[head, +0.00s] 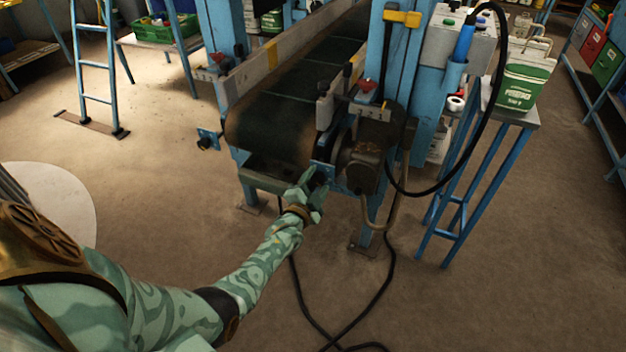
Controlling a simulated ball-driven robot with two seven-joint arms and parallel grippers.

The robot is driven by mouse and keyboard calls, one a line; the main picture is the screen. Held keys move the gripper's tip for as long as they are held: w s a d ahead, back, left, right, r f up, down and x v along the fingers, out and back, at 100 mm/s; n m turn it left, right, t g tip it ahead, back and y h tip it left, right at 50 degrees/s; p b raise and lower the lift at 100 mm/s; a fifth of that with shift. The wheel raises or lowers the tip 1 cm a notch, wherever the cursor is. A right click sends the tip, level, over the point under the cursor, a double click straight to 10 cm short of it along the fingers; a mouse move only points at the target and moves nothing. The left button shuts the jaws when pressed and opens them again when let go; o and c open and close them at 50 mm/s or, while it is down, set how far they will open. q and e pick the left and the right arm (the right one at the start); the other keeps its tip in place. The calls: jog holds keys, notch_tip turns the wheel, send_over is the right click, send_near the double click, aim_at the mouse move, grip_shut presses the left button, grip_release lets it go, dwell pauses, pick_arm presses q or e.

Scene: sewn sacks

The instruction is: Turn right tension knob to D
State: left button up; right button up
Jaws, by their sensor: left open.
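The right tension knob (321,178) is a small dark knob on a blue bracket at the right front corner of the conveyor. My left gripper (311,187) is open, with its pale green fingers right at this knob and partly covering it. I cannot tell whether the fingers touch it. Any letter marks around the knob are too small or hidden to read. A matching dark left tension knob (204,144) sits on a blue bracket at the conveyor's left front corner. My right gripper is not in view.
The dark conveyor belt (285,105) runs away behind the knobs. A motor housing (361,165) stands just right of my gripper. Black cables (297,285) lie on the floor below. A blue stand (470,185) with a green and white can (523,85) is at right.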

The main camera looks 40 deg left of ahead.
pick_arm(q)
jog(key=p+v, duration=0.5)
jog(key=v, duration=1.1)
jog(key=shift+s, duration=0.2)
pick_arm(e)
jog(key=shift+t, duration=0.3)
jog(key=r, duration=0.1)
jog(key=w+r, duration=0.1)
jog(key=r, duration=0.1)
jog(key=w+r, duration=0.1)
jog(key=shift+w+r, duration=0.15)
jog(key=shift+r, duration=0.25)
pick_arm(q)
jog(key=shift+f, duration=0.1)
